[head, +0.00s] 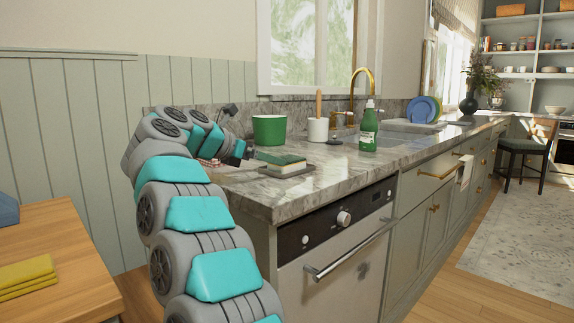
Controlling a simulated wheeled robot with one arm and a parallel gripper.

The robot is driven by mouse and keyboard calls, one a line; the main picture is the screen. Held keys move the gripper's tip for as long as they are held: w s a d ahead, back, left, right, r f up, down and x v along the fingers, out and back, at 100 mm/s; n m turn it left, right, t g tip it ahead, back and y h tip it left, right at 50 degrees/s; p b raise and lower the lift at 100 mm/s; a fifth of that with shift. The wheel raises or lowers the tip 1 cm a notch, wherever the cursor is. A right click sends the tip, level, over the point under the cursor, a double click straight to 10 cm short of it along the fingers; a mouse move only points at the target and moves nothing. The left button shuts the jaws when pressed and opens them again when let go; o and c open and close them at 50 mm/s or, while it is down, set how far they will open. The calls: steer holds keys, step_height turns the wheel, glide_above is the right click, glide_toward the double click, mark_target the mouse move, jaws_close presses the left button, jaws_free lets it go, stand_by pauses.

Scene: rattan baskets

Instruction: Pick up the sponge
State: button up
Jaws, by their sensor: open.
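The sponge (281,158), dark green on top with a pale yellowish layer, lies on a small grey dish (290,172) near the left end of the marble counter. My gripper (246,151) is just left of the sponge, at about its height, and points toward it. The gripper is small in the view and partly hidden by my own arm. It is open, and nothing shows held in it. I cannot tell the exact gap between its fingertips and the sponge.
A green pot (269,130) stands behind the sponge, with a white holder (318,131) to its right. A green soap bottle (369,128) and gold faucet (362,85) are farther right. The counter (335,180) is clear right of the dish. A wooden table (75,255) holds yellow cloths (27,277).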

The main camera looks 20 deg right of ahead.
mark_target(287, 164)
steer(key=p+x, duration=0.1)
steer(key=x, duration=0.4)
steer(key=shift+d, duration=0.4)
steer(key=shift+c, duration=0.3)
steer(key=c, duration=0.9)
